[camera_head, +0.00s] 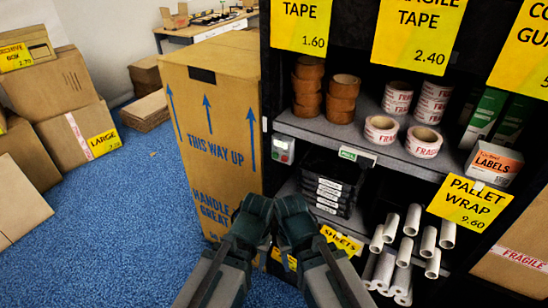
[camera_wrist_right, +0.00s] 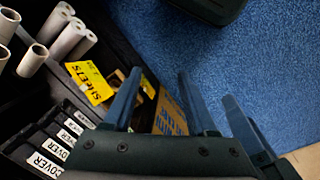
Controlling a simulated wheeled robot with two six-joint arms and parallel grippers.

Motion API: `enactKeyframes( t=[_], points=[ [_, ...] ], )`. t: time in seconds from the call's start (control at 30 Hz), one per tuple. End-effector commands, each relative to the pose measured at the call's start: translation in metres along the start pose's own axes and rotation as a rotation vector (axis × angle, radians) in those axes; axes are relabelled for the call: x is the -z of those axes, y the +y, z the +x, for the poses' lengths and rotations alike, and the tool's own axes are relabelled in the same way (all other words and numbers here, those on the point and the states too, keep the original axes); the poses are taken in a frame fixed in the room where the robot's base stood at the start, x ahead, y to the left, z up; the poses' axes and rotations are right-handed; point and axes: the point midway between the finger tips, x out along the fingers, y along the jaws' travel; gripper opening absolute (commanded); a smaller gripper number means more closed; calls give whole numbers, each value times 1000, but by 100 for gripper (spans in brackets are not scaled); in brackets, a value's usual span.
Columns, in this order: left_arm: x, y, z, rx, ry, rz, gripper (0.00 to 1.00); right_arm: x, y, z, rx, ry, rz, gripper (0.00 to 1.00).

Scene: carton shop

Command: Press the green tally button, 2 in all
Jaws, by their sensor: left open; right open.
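Nothing touches the button there. My left gripper (camera_head: 249,210) and my right gripper (camera_head: 292,208) are close together below it, in front of the lower shelf. Both are open and hold nothing that I can see; their fingertips are mostly hidden in the head view. In the right wrist view, the blue fingers of my right gripper (camera_wrist_right: 182,84) stand apart. The button is not visible in that view.
A tall carton (camera_head: 215,120) stands left of the shelf. Tape rolls (camera_head: 381,129) sit on the upper shelf (camera_head: 340,133). Black packs (camera_head: 326,190) and white wrap rolls (camera_head: 428,242) are below. Stacked cartons (camera_head: 62,85) stand at left. Blue floor (camera_head: 110,230) is free between.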

Motion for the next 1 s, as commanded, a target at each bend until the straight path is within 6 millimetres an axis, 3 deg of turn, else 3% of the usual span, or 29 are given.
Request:
enactKeyframes(
  t=[0.1,0.4,1.0],
  points=[
    [0,0,0,0,0,0,52,0,0,0,0,0,0,54],
    [0,0,0,0,0,0,52,0,0,0,0,0,0,0],
    [0,0,0,0,0,0,52,0,0,0,0,0,0,0]
  ],
)
